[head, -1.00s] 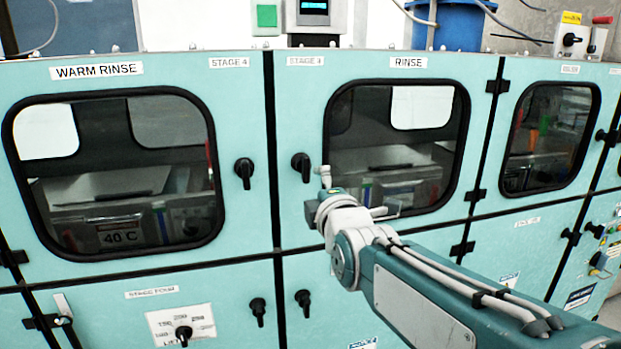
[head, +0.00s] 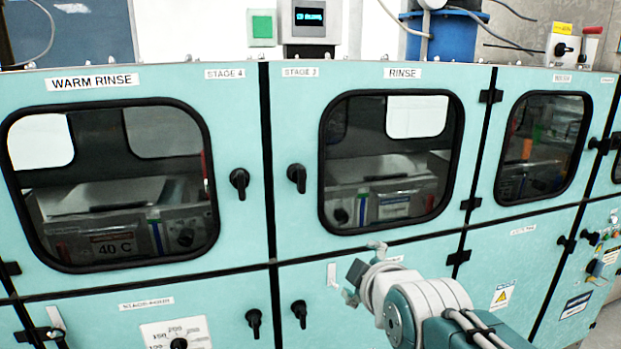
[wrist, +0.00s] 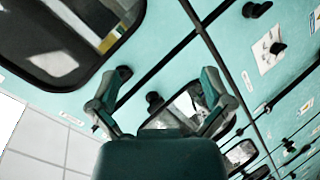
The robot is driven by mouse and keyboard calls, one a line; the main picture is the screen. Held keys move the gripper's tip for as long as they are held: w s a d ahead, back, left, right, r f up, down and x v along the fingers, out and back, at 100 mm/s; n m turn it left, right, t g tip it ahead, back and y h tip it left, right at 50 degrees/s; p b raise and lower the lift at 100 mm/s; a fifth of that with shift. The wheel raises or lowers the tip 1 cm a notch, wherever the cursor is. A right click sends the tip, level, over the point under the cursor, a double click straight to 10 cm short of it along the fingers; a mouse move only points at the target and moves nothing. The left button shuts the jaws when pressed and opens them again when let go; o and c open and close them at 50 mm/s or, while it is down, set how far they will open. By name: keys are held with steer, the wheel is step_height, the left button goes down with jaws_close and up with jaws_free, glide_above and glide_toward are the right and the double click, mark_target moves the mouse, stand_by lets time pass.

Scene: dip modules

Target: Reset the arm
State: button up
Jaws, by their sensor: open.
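My gripper (head: 362,271) is in front of the lower part of the teal cabinet, below the rinse window (head: 391,162). In the wrist view my gripper (wrist: 160,88) shows its two fingers spread apart, with nothing held between them. My arm comes in from the lower right in the head view and is folded low. The rinse door's black knob (head: 297,178) is up and to the left of my gripper, apart from it.
The warm rinse window (head: 112,185) is at the left, with its door knob (head: 239,183) beside it. Lower panels carry more black knobs (head: 299,313) and a dial (head: 179,342). A control panel (head: 600,255) is at the far right. The doors appear shut.

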steer(key=s+d+f+m+g+h, duration=0.1)
steer(key=s+d+f+m+g, duration=0.2)
steer(key=s+f+m, duration=0.3)
steer(key=s+d+f+m+g+h, duration=0.1)
steer(key=s+d+f+m+g, duration=0.3)
steer(key=s+m, duration=0.3)
steer(key=s+f, duration=0.1)
steer(key=s, duration=0.2)
steer(key=shift+s+d+f+h, duration=0.3)
steer(key=shift+s+d+f, duration=0.05)
